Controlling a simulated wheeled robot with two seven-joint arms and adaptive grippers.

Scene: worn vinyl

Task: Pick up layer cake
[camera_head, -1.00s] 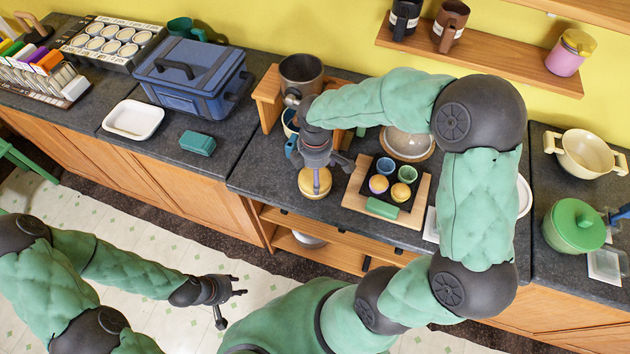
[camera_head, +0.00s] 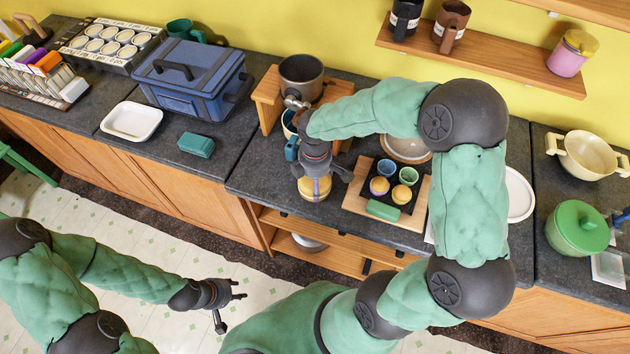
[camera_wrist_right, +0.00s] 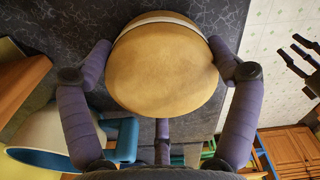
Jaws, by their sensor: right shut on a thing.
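The layer cake (camera_head: 315,190) is a small round golden-brown cake at the front edge of the dark counter. In the right wrist view the cake (camera_wrist_right: 163,65) fills the upper middle, with a pale layer at its rim. My right gripper (camera_head: 318,180) points down over it, and its fingers close on the cake's sides. In the right wrist view, purple-grey fingers touch both sides of it. I cannot tell whether the cake is clear of the counter. My left gripper (camera_head: 232,297) is empty, over the floor, with fingers apart.
A blue-and-white mug (camera_head: 290,124) stands close behind my right gripper. A wooden board (camera_head: 416,217) with a dark tray and several small cups lies to the right. A dark pot (camera_head: 302,72) stands behind on a wooden stand. Clear counter lies left of the cake.

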